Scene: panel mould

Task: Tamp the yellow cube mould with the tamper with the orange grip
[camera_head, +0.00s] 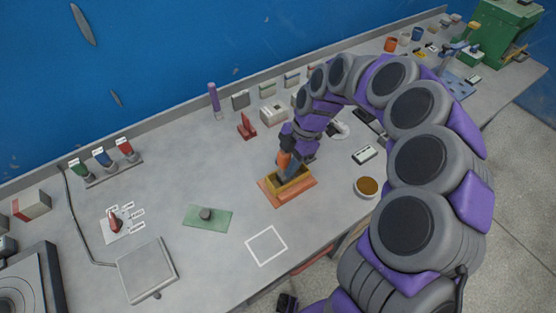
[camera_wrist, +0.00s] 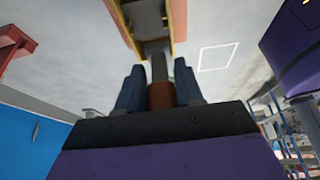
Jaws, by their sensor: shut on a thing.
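The yellow mould (camera_head: 302,180) is an open box on an orange base plate (camera_head: 275,200), near the middle of the bench. My gripper (camera_head: 288,149) is above it, shut on the tamper's orange grip (camera_head: 283,161). In the wrist view, the dark fingers of my gripper (camera_wrist: 159,84) stand on both sides of the orange grip (camera_wrist: 161,96). A grey shaft (camera_wrist: 159,68) runs from the grip toward the mould (camera_wrist: 124,25). The tamper's lower end is at or inside the mould; whether it touches the fill cannot be told.
A green plate with a dark knob (camera_head: 206,215) and a white outlined square (camera_head: 267,245) lie left and front. A brown-filled bowl (camera_head: 367,187) stands right. A red stand (camera_head: 246,126) and white box (camera_head: 273,115) are behind. Bare bench surrounds the mould's left side.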

